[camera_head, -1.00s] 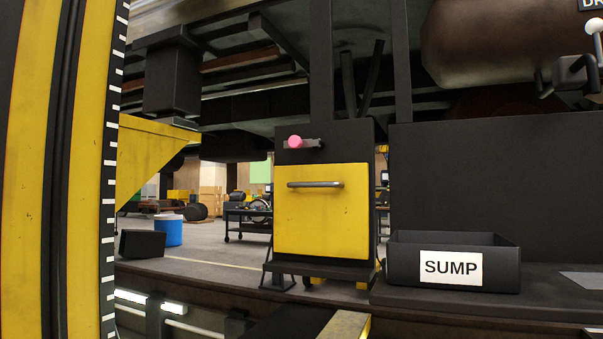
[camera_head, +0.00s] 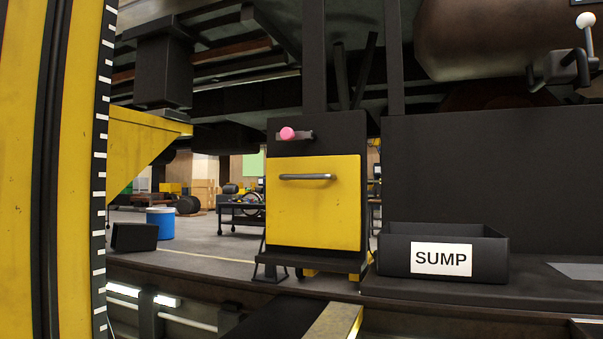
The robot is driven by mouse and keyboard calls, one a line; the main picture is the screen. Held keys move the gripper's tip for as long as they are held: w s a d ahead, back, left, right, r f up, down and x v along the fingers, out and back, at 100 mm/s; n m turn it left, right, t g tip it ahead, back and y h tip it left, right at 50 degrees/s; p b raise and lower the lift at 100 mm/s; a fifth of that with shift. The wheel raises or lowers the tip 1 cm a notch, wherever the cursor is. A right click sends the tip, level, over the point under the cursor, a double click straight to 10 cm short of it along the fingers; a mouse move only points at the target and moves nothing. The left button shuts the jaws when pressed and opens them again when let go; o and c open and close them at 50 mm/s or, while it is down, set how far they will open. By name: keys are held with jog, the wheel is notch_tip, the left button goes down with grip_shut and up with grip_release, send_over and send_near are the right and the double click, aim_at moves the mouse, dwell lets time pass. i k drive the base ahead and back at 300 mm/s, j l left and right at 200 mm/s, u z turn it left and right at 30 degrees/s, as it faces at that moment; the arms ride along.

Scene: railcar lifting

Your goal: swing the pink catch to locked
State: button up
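The pink catch (camera_head: 287,133) is a round pink knob at the left end of a short dark horizontal bar (camera_head: 306,135). It sits on the dark upper front of a cabinet (camera_head: 340,128), above its yellow door (camera_head: 313,215). The door has a grey horizontal handle (camera_head: 307,177) and looks closed. I cannot tell from here whether the catch is locked. My gripper is not in view.
A black bin labelled SUMP (camera_head: 441,258) stands on a dark ledge to the right of the cabinet. A yellow and black column (camera_head: 75,170) fills the left edge. A blue drum (camera_head: 160,224) stands on the floor behind. Railcar parts hang overhead.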

aim_at(286, 134)
jog(key=i+j+u, duration=0.1)
jog(key=i+u, duration=0.5)
jog(key=u, duration=0.2)
